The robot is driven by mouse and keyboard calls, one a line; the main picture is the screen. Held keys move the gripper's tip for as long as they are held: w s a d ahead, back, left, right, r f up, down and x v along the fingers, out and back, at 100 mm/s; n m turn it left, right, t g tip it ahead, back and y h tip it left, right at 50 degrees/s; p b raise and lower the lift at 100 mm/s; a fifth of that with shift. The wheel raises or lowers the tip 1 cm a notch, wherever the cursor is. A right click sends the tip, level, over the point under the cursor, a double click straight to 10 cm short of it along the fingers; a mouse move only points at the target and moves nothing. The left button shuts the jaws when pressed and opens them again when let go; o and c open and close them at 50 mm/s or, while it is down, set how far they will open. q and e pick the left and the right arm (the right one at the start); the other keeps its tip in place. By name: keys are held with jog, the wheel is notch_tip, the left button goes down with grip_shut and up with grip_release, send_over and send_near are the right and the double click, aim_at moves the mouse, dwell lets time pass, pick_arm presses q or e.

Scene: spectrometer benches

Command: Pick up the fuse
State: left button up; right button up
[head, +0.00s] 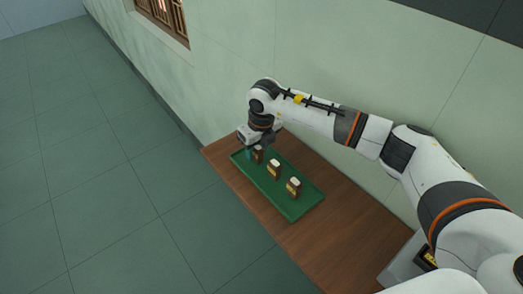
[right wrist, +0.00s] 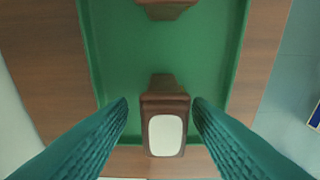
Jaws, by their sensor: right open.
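Three brown fuses with pale tops stand in a row on a green tray. The fuse at the far left end (head: 258,157) is under my right gripper (head: 253,151); the middle fuse (head: 274,170) and the near fuse (head: 293,188) stand apart from it. In the right wrist view, my right gripper (right wrist: 160,105) is open, with one teal ridged finger on each side of a fuse (right wrist: 165,133) with a white top. Small gaps show between the fingertips and the fuse. My left gripper is out of view.
The green tray (head: 295,212) lies on a brown wooden table (head: 341,225) against a pale green wall. Part of another fuse (right wrist: 167,10) shows at the top of the right wrist view. Open tiled floor (head: 120,180) lies left of the table.

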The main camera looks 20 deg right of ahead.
jog(key=shift+w+d+f, duration=0.2)
jog(key=shift+s+a+r, duration=0.2)
jog(key=shift+s+r, duration=0.05)
jog(key=shift+s, duration=0.05)
jog(key=shift+c, duration=0.7)
jog(key=shift+s+a+r, duration=0.15)
jog(key=shift+a, duration=0.05)
jog(key=shift+c, duration=1.4)
jog(key=c, duration=0.3)
jog(key=shift+d, duration=0.15)
grip_shut()
